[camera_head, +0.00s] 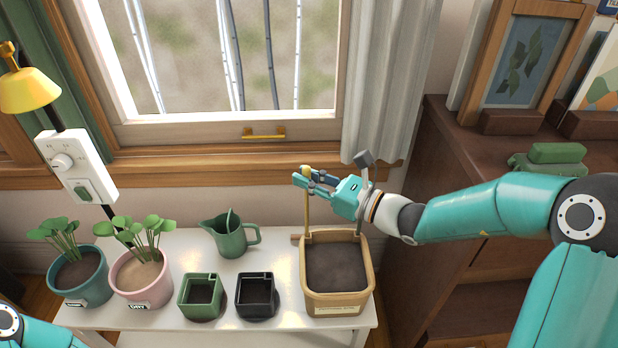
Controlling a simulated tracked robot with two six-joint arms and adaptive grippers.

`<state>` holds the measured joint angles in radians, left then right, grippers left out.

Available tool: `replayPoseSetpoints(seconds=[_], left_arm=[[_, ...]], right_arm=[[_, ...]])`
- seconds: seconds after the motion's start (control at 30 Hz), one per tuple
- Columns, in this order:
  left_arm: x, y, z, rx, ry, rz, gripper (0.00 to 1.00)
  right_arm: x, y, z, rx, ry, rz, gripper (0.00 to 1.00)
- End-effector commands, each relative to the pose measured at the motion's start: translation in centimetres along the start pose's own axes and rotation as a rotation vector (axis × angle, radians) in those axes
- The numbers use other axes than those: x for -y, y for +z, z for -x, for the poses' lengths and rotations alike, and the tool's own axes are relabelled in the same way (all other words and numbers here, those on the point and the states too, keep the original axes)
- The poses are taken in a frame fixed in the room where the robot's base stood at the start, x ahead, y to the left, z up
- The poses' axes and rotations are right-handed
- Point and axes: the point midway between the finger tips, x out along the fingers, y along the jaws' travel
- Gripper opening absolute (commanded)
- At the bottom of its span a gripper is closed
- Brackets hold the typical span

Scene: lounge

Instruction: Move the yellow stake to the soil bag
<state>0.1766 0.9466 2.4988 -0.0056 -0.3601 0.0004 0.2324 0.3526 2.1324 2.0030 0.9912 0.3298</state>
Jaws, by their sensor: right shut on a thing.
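The yellow stake (306,213) is a thin upright stick with a rounded top. My right gripper (305,178) is shut on it near its top, coming in from the right. The soil bag (366,290) is a tan, open-topped container of dark soil with a label in front, at the right end of the white table. The stake's lower end meets the bag's back left rim in the picture. I cannot tell whether it touches the rim or is behind it. Only a bit of my left arm shows at the lower left; its gripper is out of view.
On the white table (221,318) stand a blue pot (82,294) and a pink pot (142,292) with plants, a green square pot (201,299), a black square pot (256,299) and a green jug (231,238). A dark wooden cabinet (440,150) stands at right.

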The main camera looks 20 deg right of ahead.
Motion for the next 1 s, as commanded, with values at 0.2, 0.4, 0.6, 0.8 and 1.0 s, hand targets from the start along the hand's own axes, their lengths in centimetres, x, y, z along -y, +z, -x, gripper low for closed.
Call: replayPoseSetpoints(seconds=[0.2, 0.4, 0.6, 0.8, 1.0], left_arm=[[0.2, 0.0, -0.5, 0.000, 0.000, 0.000, 0.40], [0.3, 0.0, -0.8, 0.000, 0.000, 0.000, 0.40], [0.4, 0.0, -1.1, 0.000, 0.000, 0.000, 0.40], [0.5, 0.0, -1.4, 0.000, 0.000, 0.000, 0.40], [0.6, 0.0, -1.8, 0.000, 0.000, 0.000, 0.40]], right_arm=[[0.0, -0.6, 0.0, 0.000, 0.000, -0.001, 0.00], [0.0, -1.0, 0.0, 0.000, 0.000, -0.001, 0.00], [0.0, -1.4, 0.0, 0.000, 0.000, -0.001, 0.00], [0.0, -1.8, 0.0, 0.000, 0.000, -0.001, 0.00], [0.0, -2.2, 0.0, 0.000, 0.000, -0.001, 0.00]])
